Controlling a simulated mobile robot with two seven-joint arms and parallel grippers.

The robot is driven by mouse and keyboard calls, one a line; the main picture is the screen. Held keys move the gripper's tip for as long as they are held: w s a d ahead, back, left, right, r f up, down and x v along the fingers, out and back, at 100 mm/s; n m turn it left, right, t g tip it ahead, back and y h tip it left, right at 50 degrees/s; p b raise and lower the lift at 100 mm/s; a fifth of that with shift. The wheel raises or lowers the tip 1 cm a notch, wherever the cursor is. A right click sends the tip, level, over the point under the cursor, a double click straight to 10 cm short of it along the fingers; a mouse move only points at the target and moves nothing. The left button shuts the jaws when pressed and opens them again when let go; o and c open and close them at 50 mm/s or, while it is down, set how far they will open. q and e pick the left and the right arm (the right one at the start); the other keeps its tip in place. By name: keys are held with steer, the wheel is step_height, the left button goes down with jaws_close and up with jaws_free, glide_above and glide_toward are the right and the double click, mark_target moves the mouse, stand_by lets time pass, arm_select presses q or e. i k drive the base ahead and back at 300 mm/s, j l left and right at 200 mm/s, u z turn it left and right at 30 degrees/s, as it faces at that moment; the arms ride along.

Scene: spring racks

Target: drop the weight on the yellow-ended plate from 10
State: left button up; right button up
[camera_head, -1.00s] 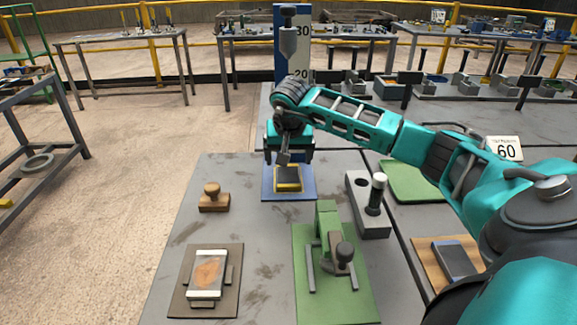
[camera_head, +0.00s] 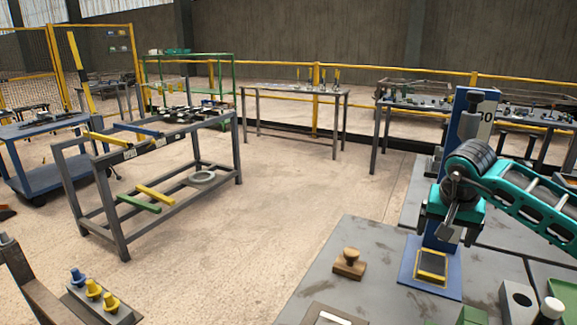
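The dark plate with yellow ends (camera_head: 431,266) lies on the blue base of the drop stand (camera_head: 407,272) at the lower right. The weight (camera_head: 467,127), grey with a dark top, is high on the stand's post. Its scale (camera_head: 487,112) is partly hidden and only a "0" reads clearly. My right gripper (camera_head: 444,236) is in front of the post, above the plate and apart from it. My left gripper is not in view.
A grey block with a white-topped peg (camera_head: 549,310) is at the lower right. A rack (camera_head: 110,215) holds coloured bars. Open floor lies between rack and table.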

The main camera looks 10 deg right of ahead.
mark_target(470, 121)
steer(key=k+j, duration=0.1)
steer(key=j, duration=0.25)
steer(key=k+j, duration=0.15)
steer(key=j, duration=0.15)
steer(key=k+j, duration=0.1)
steer(key=j, duration=0.25)
steer(key=k+j, duration=0.1)
steer(key=j, duration=0.25)
